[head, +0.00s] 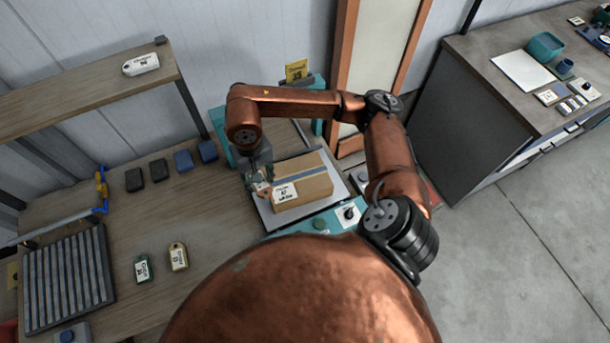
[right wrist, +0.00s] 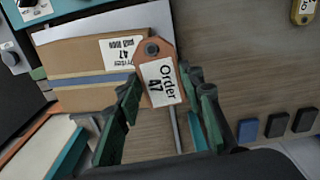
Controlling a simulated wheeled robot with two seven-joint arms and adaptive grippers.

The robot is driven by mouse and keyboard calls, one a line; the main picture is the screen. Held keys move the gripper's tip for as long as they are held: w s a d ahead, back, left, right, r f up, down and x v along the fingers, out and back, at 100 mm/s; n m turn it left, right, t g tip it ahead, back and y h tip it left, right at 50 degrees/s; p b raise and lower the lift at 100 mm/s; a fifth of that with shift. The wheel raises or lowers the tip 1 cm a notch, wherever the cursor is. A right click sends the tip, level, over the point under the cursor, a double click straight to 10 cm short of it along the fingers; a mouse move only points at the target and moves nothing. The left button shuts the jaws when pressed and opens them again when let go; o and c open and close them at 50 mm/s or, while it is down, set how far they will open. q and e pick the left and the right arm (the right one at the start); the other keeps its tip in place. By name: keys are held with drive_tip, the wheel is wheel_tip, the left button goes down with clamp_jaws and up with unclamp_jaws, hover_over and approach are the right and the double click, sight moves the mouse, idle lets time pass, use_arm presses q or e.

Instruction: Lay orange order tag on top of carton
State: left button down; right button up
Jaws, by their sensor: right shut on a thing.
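The orange order tag (right wrist: 155,75), with a white label reading "Order A7", is held between the fingers of my right gripper (right wrist: 168,82). The brown carton (right wrist: 88,68), with a blue stripe and a white label, lies just left of the tag in the right wrist view, and the tag's edge overlaps its side there. In the head view the carton (head: 305,172) sits on a pale plate (head: 270,213). My right gripper (head: 260,180) is at the carton's left end. Whether the tag touches the carton cannot be told. My left gripper is not in view.
A green tag (head: 143,269) and a yellow tag (head: 178,257) lie on the wooden bench (head: 110,210). Several dark and blue blocks (head: 158,168) stand behind them. A slatted rack (head: 68,280) is at left. A shelf (head: 70,92) is above. Teal posts flank the plate.

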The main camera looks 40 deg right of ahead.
drive_tip(key=s+m, duration=0.1)
drive_tip(key=m, duration=0.2)
drive_tip(key=s+r+m+p, duration=0.1)
drive_tip(key=m, duration=0.2)
drive_tip(key=s+m, duration=0.2)
drive_tip(key=shift+s+d+r+m, duration=0.1)
drive_tip(key=shift+r+m, duration=0.3)
drive_tip(key=s+d+r+m+p, duration=0.15)
drive_tip(key=s+m, duration=0.45)
drive_tip(key=m, duration=0.8)
drive_tip(key=s+r+m+p, duration=0.3)
drive_tip(key=s+m, duration=0.3)
drive_tip(key=m, duration=0.8)
drive_tip(key=p, duration=0.3)
hover_over(292, 188)
drive_tip(key=s, duration=0.1)
drive_tip(key=f, duration=0.9)
drive_tip(key=shift+s+a, duration=0.1)
drive_tip(key=shift+a, duration=0.2)
drive_tip(key=shift+w+d+f, duration=0.3)
drive_tip(key=shift+w+f, duration=0.15)
drive_tip(key=shift+f, duration=0.25)
wheel_tip(292, 188, down, 3)
drive_tip(key=shift+r+p, duration=0.1)
drive_tip(key=shift+p, duration=0.55)
